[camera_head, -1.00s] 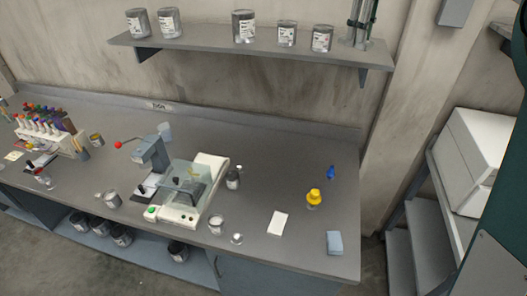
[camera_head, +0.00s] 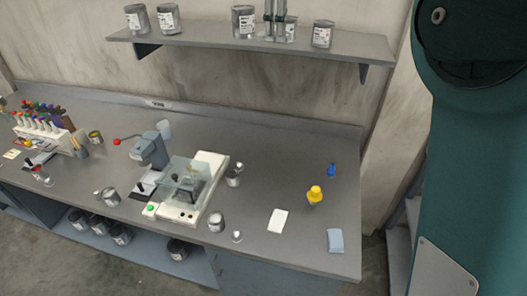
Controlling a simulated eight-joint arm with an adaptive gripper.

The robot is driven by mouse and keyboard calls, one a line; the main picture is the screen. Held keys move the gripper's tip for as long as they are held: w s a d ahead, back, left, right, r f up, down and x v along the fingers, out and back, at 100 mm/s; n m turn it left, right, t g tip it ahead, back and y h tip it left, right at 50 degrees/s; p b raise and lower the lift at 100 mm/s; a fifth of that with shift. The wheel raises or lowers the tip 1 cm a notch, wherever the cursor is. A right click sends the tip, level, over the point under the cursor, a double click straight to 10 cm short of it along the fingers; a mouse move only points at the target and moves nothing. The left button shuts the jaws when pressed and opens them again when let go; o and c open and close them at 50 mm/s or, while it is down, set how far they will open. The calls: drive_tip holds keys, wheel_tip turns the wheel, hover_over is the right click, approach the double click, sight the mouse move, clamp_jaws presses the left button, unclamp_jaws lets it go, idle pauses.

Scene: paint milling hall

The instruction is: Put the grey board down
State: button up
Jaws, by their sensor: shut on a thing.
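No grey board can be told apart on the workbench (camera_head: 290,180).
On the bench are a balance with a glass shield (camera_head: 215,170), a white card (camera_head: 278,221), a yellow-capped bottle (camera_head: 315,196), a blue item (camera_head: 332,170) and a light blue pad (camera_head: 335,240). The wall shelf (camera_head: 350,45) holds several cans. Bare bench lies behind the card.

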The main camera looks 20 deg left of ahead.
drive_tip(key=a, duration=0.1)
drive_tip(key=s+a, duration=0.1)
drive_tip(key=a+f, duration=0.1)
drive_tip(key=shift+s+n, duration=0.15)
drive_tip(key=shift+n, duration=0.15)
hover_over(266, 174)
wheel_tip(266, 174, down, 48)
drive_tip(key=shift+f, duration=0.4)
drive_tip(key=shift+f, duration=3.1)
drive_tip(key=shift+f+b, duration=0.35)
drive_tip(key=shift+f, duration=1.5)
drive_tip(key=shift+f, duration=0.15)
